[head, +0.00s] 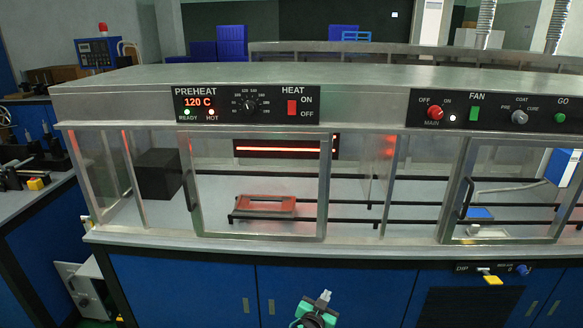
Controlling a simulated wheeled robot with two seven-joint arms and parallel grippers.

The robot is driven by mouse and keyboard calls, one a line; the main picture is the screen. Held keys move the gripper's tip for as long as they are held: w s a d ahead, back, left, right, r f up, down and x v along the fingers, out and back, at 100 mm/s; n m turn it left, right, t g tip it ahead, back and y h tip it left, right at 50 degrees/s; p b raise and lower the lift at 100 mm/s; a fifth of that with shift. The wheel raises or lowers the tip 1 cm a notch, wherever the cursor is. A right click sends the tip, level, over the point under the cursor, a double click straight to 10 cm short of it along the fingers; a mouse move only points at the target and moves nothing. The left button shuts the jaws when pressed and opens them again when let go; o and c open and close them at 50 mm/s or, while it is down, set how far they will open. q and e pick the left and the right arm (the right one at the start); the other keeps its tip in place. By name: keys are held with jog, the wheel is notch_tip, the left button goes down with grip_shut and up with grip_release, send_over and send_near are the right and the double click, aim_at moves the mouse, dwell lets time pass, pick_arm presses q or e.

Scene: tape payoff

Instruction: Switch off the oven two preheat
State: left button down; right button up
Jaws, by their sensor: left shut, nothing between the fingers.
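The black PREHEAT panel (246,104) is on the front of the long metal hood. Its display (199,102) reads 120 C, with a green READY light (187,112) and a red HOT light (212,112) lit below. A black dial (250,106) sits mid-panel. The red HEAT switch (292,107) is at its right, between the ON and OFF labels; I cannot tell which side is pressed. A heater bar (280,149) glows orange behind the glass. My left gripper (325,295) is shut and empty at the bottom centre, well below the switch and apart from it. My right gripper is out of view.
A framed glass door (324,200) stands below the panel, with a reddish tray (267,205) on rails behind it. A second panel (495,115) with FAN and GO controls is at the right. The metal ledge (250,250) and blue cabinet (180,290) lie below.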

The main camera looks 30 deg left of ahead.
pick_arm(q)
jog(key=w+a+r+n+t+y, duration=0.1)
jog(key=a+r+t, duration=0.1)
jog(key=r, duration=0.9)
jog(key=w+a+r+n+t+y, duration=0.1)
jog(key=w+a+r+t+y, duration=0.1)
jog(key=r, duration=0.9)
jog(key=s+a+r+n+t+y, duration=0.1)
jog(key=s+a+r+n+y, duration=0.1)
jog(key=r, duration=1)
jog(key=s+a+r+n+t+y, duration=0.1)
jog(key=s+r+y, duration=0.4)
jog(key=r, duration=0.6)
jog(key=shift+s+a+r+n+t, duration=0.35)
jog(key=shift+s+a+n, duration=0.25)
jog(key=shift+s+a, duration=0.45)
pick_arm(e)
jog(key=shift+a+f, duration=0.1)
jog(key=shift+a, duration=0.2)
pick_arm(q)
jog(key=shift+w, duration=0.1)
